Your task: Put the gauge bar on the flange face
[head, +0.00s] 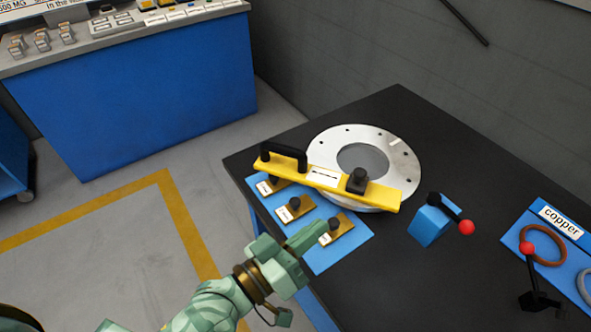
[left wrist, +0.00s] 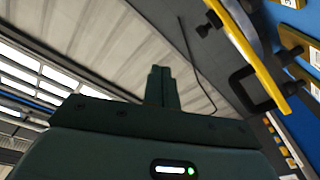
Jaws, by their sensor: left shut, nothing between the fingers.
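The yellow gauge bar (head: 385,192), with a black handle and a black knob, lies across the front part of the round grey flange face (head: 402,163). Its left end reaches out over the blue mat. I cannot tell whether it rests flat. The flange has bolt holes and a wide central opening. My left gripper (head: 318,233) is shut and empty, in front of the bar and apart from it, over the mat's near edge. In the left wrist view its closed fingers (left wrist: 161,87) show, with the yellow bar (left wrist: 247,45) to their right. My right gripper is not in view.
The blue mat (head: 325,262) holds several small brass pieces with black knobs. A blue block with a red-tipped lever (head: 430,222) stands right of the flange. A copper ring (head: 543,245) lies on a blue board at far right. The black table (head: 400,290) is clear at front centre.

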